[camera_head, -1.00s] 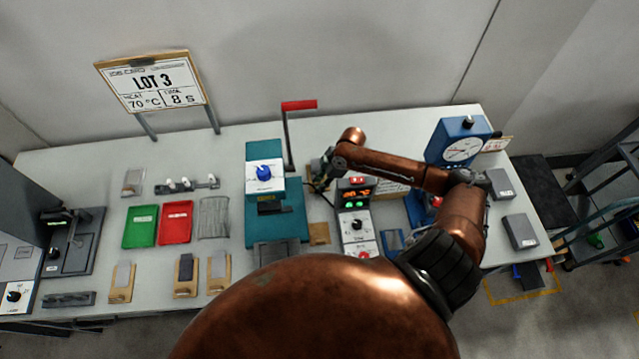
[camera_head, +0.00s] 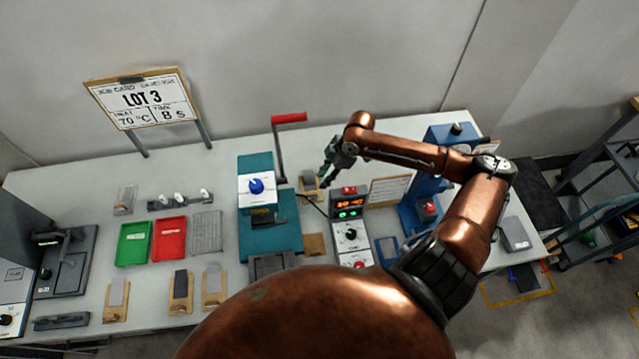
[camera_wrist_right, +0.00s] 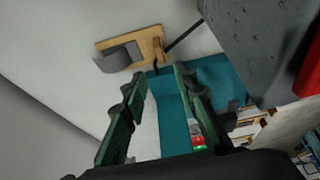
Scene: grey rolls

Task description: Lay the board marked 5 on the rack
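I cannot read a 5 on any board. A grey ribbed plate (camera_head: 207,232), possibly the rack, lies right of the red tray. My right gripper (camera_head: 326,176) is beside the board behind the press. Its green fingers (camera_wrist_right: 159,75) are apart with nothing between them. My left gripper is out of view.
The teal press (camera_head: 271,238) with a red-handled lever (camera_head: 289,118) stands left of my right arm. A control box (camera_head: 349,234) and a blue dial machine (camera_head: 452,138) stand to its right. Green (camera_head: 135,243) and red (camera_head: 169,239) trays lie left.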

